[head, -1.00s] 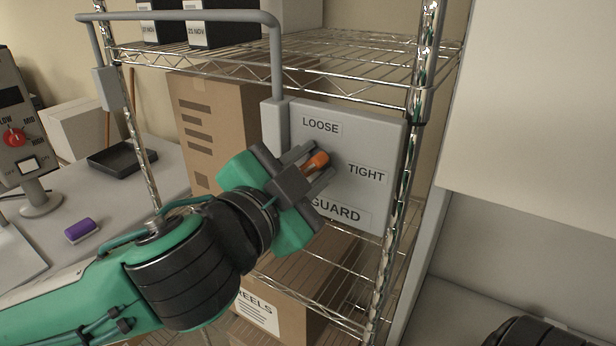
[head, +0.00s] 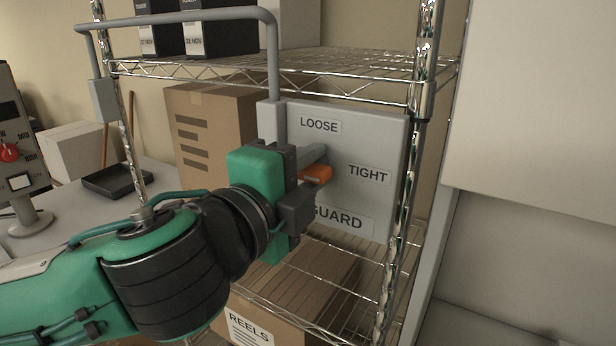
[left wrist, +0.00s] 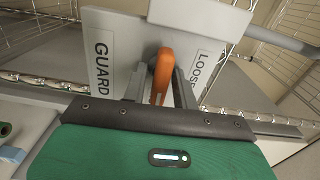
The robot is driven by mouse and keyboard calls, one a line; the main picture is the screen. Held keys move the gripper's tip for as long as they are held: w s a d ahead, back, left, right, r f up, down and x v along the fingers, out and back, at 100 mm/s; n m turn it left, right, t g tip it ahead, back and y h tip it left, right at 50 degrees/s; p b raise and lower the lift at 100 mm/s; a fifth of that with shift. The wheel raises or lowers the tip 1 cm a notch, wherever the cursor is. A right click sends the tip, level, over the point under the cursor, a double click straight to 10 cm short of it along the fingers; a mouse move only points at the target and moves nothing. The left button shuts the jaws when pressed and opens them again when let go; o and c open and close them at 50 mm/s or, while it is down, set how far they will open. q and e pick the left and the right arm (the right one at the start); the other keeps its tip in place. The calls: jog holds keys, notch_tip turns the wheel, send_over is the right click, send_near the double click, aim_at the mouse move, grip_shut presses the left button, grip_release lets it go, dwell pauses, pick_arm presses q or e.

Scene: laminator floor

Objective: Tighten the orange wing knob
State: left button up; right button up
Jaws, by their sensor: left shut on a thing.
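The orange wing knob (head: 316,174) sits on the grey guard panel (head: 387,145), which carries the labels LOOSE, TIGHT and GUARD. In the head view the knob's visible end points right, toward the TIGHT label (head: 368,173). My left gripper (head: 312,166) is at the panel and shut on the knob, its fingers on either side of it. The left wrist view also shows the orange knob (left wrist: 163,72) between the two grey fingers. The fingers and palm hide part of the knob in the head view. My right gripper is not in view.
The panel hangs on a wire shelf rack with a grey pipe frame (head: 180,17). Cardboard boxes stand behind and below, one marked REELS (head: 255,325). A black tray (head: 115,181) and a control box with a red dial (head: 9,152) are at the left.

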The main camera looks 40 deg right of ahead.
pick_arm(q)
jog(key=shift+f+m, duration=0.1)
jog(key=shift+m, duration=0.2)
jog(key=o, duration=0.7)
jog(key=shift+c, duration=0.2)
jog(key=shift+s+a, duration=0.1)
jog(key=shift+a+b, duration=0.25)
jog(key=shift+b, duration=0.05)
jog(key=b+v, duration=0.4)
jog(key=v, duration=0.9)
jog(key=shift+b, duration=0.3)
